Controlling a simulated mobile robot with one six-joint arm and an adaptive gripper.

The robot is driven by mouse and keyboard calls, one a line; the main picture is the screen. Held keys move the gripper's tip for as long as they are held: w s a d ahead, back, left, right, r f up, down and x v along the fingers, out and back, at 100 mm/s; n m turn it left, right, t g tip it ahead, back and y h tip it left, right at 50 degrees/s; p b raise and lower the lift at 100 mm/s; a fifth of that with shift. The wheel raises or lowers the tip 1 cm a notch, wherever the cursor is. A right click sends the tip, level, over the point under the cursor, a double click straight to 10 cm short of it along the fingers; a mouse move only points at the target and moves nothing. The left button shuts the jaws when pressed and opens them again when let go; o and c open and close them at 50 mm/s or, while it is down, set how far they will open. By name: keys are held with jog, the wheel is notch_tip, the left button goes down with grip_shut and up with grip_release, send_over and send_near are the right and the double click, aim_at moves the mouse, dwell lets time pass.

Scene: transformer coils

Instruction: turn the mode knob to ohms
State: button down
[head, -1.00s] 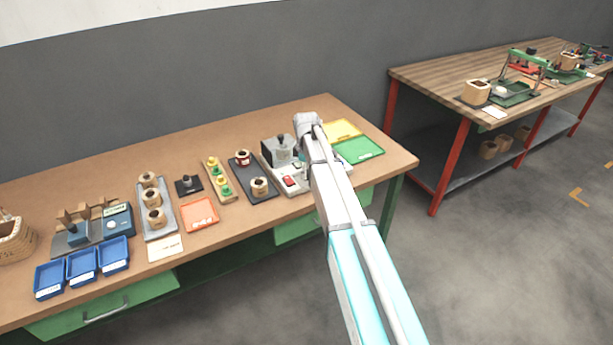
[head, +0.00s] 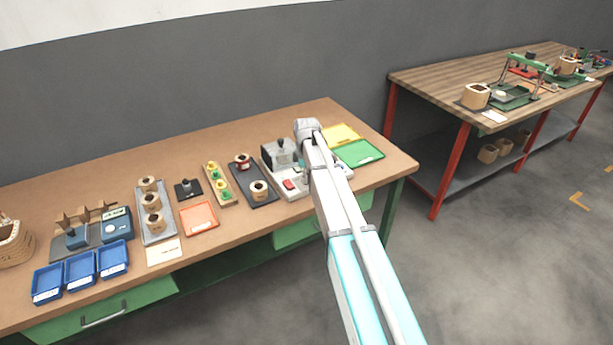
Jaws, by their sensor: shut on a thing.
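A grey and white tester (head: 283,153) with a dark knob-like part on top and a red switch (head: 289,184) stands near the right end of the bench. My arm reaches across its right side, with the wrist (head: 308,128) at the tester. My gripper's fingers are hidden behind the arm, so what they touch cannot be seen. No mode knob or ohms mark can be made out on the tester's visible part.
A yellow tray (head: 342,134) and green tray (head: 359,152) lie right of my arm. A dark tray (head: 254,178) with coils, an orange tray (head: 199,217) and blue bins (head: 80,269) lie to the left. A second bench (head: 420,83) stands at the right.

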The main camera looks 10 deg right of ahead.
jog(key=shift+m, duration=0.4)
jog(key=m, duration=1.1)
dwell(0.5)
jog(key=shift+c, duration=1.9)
grip_release()
jog(key=shift+n, duration=0.3)
